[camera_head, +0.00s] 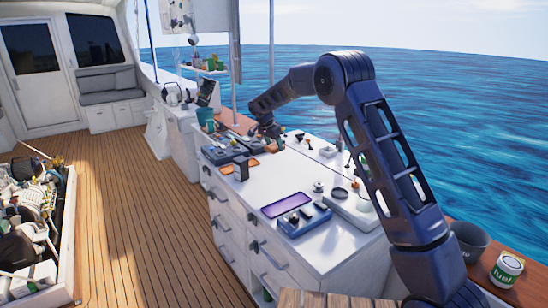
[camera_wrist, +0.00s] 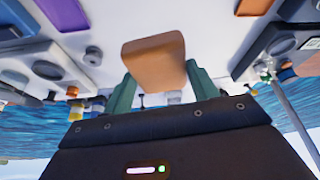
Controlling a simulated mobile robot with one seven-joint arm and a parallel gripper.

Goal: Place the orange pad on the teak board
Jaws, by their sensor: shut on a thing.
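The orange pad (camera_wrist: 155,60) shows large in the wrist view as a rounded block between the two green fingers of my gripper (camera_wrist: 162,88). My gripper is shut on it, and it appears held above the white worktop (camera_wrist: 120,15). In the head view my gripper (camera_head: 268,132) is small, over the far part of the white worktop (camera_head: 290,170), and the held pad is hard to make out there. Slatted wood (camera_head: 325,298) shows at the bottom edge of the head view. I cannot tell whether it is the teak board.
A flat orange piece (camera_head: 253,162) lies near a dark upright box (camera_head: 241,168). A purple pad (camera_head: 286,205) lies nearer, beside a blue device (camera_head: 304,219). Bare white worktop lies between them. A crate of clutter (camera_head: 35,225) stands at left on the deck.

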